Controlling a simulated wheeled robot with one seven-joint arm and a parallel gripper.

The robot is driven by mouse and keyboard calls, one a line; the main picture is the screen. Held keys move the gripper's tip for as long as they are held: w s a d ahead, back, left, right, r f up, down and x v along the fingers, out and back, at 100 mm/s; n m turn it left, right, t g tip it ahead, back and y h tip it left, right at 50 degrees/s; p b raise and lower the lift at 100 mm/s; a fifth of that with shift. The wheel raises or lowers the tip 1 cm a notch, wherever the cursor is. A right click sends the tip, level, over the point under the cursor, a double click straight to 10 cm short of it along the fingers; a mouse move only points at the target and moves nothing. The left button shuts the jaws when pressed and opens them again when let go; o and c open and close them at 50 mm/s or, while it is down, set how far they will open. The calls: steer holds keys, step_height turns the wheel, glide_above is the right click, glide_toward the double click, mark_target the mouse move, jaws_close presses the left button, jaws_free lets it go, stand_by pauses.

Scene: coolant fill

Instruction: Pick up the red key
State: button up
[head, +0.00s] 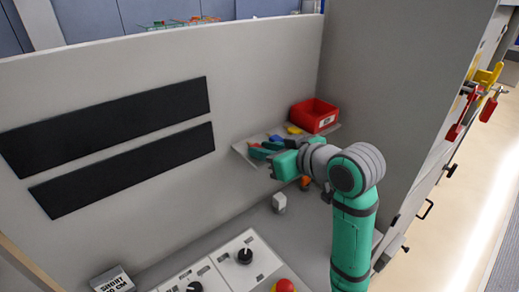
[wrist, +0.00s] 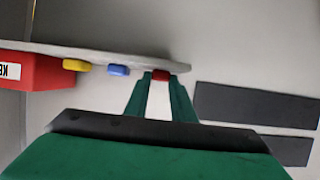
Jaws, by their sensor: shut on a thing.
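The red key (wrist: 160,75) shows in the wrist view between the fingertips of my gripper (wrist: 159,80). The two green fingers are shut on it, one on each side. It is at the end of the pale shelf (wrist: 110,57); I cannot tell whether it still touches the shelf. In the head view my gripper (head: 262,151) reaches over the shelf (head: 243,149), and the red key is not clearly visible there.
A blue key (wrist: 118,70) and a yellow key (wrist: 75,65) lie beside the red one. A red bin (head: 314,114) stands at the shelf's far end, by the grey side wall (head: 375,80). Below is a panel with black knobs (head: 245,256) and a red button (head: 285,286).

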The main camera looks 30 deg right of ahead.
steer(key=shift+r, duration=0.45)
step_height(320, 180, up, 2)
steer(key=shift+r, duration=0.1)
steer(key=s+a+r, duration=0.4)
steer(key=s+r, duration=0.6)
steer(key=s, duration=0.3)
steer(key=shift+a, duration=0.4)
